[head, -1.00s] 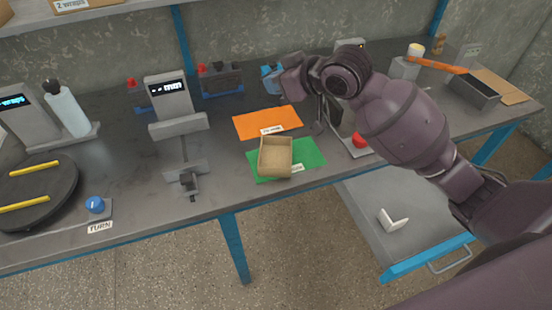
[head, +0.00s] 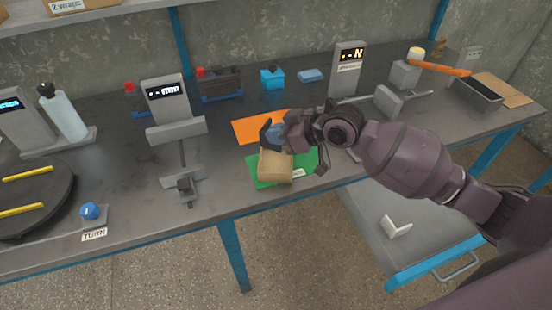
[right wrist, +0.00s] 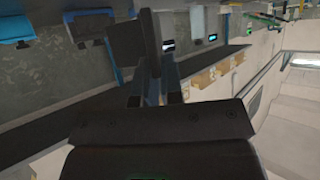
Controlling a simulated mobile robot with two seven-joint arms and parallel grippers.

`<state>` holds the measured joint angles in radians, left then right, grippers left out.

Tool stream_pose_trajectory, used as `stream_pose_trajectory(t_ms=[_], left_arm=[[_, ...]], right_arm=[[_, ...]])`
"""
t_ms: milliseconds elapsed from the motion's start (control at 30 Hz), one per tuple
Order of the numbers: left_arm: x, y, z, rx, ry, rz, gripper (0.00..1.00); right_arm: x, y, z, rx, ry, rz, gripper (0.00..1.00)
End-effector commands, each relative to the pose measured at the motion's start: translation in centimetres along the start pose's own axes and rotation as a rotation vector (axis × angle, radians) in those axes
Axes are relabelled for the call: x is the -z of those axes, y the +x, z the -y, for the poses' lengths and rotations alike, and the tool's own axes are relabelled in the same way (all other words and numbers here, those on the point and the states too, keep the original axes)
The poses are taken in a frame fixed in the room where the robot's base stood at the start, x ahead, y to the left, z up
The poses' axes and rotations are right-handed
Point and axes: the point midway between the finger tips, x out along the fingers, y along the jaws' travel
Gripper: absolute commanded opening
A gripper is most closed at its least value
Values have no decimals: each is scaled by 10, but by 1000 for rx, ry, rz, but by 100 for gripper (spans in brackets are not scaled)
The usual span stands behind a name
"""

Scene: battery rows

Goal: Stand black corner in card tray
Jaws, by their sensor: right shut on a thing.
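The card tray (head: 274,180) is a small open brown box on the green mat. My right gripper (head: 279,134) is at the tray's back edge, its arm reaching in from the right. It is shut on the black corner (head: 265,134), a dark angled piece held upright just behind and above the tray. I cannot tell whether the corner touches the tray. In the right wrist view the black corner (right wrist: 125,43) shows as a dark plate beside the blue fingers of my right gripper (right wrist: 158,88). My left gripper is out of view.
A green mat (head: 308,160) and an orange mat (head: 250,130) lie on the grey bench. A grey clamp stand (head: 182,155) is to the left. A white corner piece (head: 396,228) lies in the open drawer (head: 425,235) at the lower right.

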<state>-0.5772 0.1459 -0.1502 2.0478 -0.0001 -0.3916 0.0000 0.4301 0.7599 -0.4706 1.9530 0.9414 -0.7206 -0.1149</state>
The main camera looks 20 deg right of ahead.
Motion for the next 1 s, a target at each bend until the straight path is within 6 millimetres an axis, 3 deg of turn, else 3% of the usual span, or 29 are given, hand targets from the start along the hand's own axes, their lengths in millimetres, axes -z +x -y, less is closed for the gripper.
stream_pose_trajectory(t_ms=[100,367,700,1000], left_arm=[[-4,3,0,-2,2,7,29],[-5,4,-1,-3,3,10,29],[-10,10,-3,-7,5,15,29],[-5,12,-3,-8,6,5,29]], right_arm=[[-18,10,0,1,2,2,0],[-29,16,0,0,1,-1,0],[-73,40,0,1,3,2,0],[-73,40,0,-1,0,-1,0]])
